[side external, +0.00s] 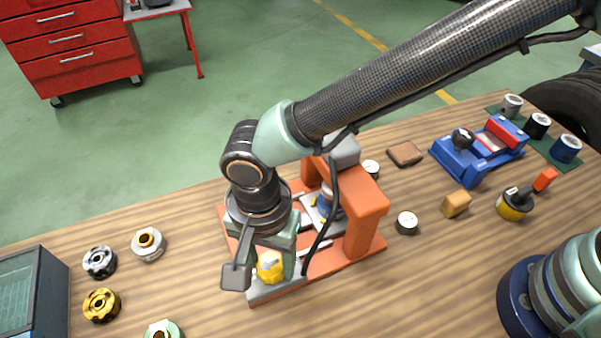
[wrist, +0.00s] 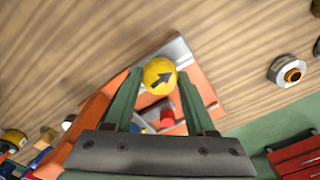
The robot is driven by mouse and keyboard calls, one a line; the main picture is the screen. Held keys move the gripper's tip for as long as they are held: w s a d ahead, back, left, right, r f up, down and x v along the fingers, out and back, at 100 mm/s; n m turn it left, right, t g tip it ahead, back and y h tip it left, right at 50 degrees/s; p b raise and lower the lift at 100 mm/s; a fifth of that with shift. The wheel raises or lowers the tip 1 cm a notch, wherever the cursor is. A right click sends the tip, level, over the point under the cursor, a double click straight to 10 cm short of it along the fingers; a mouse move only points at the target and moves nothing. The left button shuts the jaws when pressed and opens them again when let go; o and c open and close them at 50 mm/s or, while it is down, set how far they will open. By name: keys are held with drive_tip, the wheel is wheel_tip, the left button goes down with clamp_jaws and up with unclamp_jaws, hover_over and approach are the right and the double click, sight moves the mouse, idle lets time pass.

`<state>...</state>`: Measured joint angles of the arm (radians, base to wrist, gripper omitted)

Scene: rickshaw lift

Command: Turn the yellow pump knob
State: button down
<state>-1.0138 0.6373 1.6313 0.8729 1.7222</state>
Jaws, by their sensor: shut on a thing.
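The yellow pump knob (side external: 270,266) sits at the front end of the orange lift (side external: 366,215) on the wooden bench. In the wrist view the knob (wrist: 160,76) shows a dark arrow on its top, pointing up and to the right. My gripper (side external: 272,262) reaches down over it, with its green fingers on either side of the knob. In the wrist view the fingers of my gripper (wrist: 160,78) are shut on the knob. The finger contact faces are partly hidden.
Several round fittings, such as a gold one (side external: 101,305), lie left of the lift. A glass-sided case (side external: 35,300) stands at the left edge. A blue tool (side external: 478,150), a wooden block (side external: 456,204) and a gauge (side external: 407,222) lie to the right.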

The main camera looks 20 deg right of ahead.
sight(270, 264)
drive_tip(key=shift+r+m, duration=0.1)
drive_tip(key=shift+m, duration=0.4)
drive_tip(key=shift+c, duration=1.1)
unclamp_jaws()
wheel_tip(270, 264, up, 12)
